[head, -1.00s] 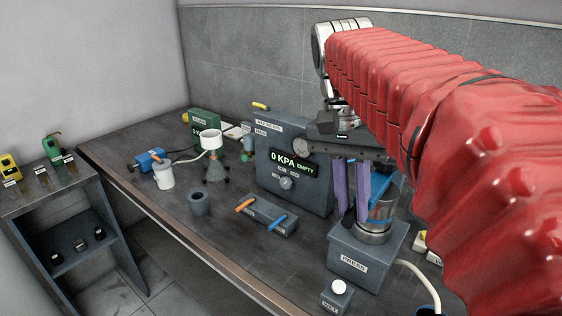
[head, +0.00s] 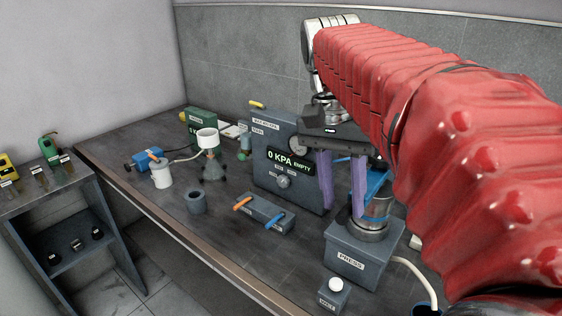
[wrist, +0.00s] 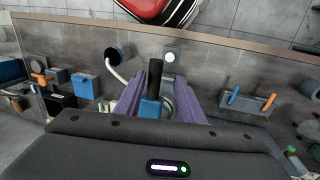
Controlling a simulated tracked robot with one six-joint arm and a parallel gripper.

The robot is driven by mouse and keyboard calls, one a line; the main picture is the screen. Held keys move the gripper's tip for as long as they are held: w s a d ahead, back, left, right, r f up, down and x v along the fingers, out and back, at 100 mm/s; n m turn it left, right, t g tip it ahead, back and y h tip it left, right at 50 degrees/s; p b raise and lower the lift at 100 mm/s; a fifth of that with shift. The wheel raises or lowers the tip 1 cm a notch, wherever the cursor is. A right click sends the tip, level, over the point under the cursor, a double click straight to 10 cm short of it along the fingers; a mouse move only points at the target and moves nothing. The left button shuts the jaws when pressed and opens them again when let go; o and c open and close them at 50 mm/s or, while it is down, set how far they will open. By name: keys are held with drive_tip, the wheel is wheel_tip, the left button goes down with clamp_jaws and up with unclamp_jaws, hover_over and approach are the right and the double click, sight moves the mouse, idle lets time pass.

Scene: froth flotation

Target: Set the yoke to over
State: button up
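The press (head: 352,255) is a grey box with a clear cylinder on top, at the right of the bench. A blue yoke (head: 377,183) shows over the cylinder, partly behind my gripper and arm. In the wrist view a blue part with a black handle (wrist: 155,76) stands between my fingers in the picture. My gripper (head: 341,208) has two purple fingers, spread apart, pointing down at the left of the cylinder; it also shows in the wrist view (wrist: 158,82). I see no contact with the yoke. The finger depth relative to it is unclear.
A grey gauge box (head: 285,165) reading 0 KPA EMPTY stands behind and left of the press. A low block with orange and blue levers (head: 262,215) and a white button box (head: 334,294) are nearby.

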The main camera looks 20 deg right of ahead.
wheel_tip(320, 180, up, 7)
drive_tip(key=w, duration=0.1)
drive_tip(key=shift+a, duration=0.3)
idle(0.4)
drive_tip(key=shift+r, duration=0.1)
idle(0.4)
